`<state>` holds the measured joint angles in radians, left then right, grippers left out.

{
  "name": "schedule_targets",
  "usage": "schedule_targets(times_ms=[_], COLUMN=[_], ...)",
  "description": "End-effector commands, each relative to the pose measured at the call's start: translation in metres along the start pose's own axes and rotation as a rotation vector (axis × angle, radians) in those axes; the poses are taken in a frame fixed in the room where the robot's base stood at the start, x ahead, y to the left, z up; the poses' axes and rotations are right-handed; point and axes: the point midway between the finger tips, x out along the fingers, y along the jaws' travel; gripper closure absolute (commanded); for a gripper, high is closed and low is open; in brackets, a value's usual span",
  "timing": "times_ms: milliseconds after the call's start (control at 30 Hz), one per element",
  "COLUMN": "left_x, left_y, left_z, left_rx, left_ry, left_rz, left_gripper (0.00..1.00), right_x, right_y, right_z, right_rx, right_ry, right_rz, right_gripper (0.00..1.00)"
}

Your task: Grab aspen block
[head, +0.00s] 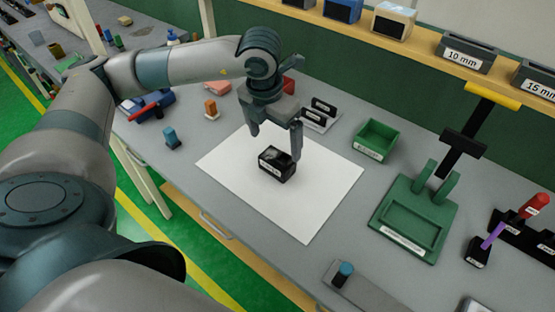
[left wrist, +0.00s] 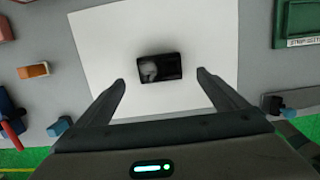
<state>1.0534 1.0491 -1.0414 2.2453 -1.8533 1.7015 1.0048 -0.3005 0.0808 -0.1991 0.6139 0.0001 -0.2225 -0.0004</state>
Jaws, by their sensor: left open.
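A small black block (head: 277,163) with a white label lies on a white sheet (head: 235,163) on the bench. Its label is too small to read, so I cannot tell if it is the aspen block. My left gripper (head: 275,146) is open and empty above the block, fingers pointing down. In the left wrist view the block (left wrist: 160,67) lies between and slightly beyond the open fingertips (left wrist: 161,76), apart from both. My right gripper is out of view.
A green bin (head: 375,140) and a green fixture with a black, yellow-handled lever (head: 415,215) stand to the right. Black labelled pieces (head: 322,105) sit behind the sheet. A blue piece (head: 171,137) and an orange piece (head: 211,109) lie left. The sheet around the block is clear.

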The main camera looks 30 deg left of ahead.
Motion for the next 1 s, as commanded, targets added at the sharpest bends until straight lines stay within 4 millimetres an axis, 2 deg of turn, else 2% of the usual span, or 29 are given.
schedule_targets(times_ms=[200, 667, 867, 1000], left_x=[0.018, 0.022, 0.040, 0.059], left_y=[0.000, 0.000, 0.001, 0.001], left_z=[0.000, 0.001, 0.001, 0.001], left_rx=[0.000, -0.001, -0.002, -0.001], left_ry=[0.000, 0.001, 0.003, 0.003], left_rz=[-0.001, 0.000, 0.000, 0.000], left_gripper=[0.08, 0.08, 0.08, 0.08], right_x=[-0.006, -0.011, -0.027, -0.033], right_y=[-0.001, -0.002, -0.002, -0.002], right_z=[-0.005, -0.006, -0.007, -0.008], right_rx=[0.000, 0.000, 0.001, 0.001], right_ry=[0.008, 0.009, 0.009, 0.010], right_rz=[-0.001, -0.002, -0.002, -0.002], right_gripper=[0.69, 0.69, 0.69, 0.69])
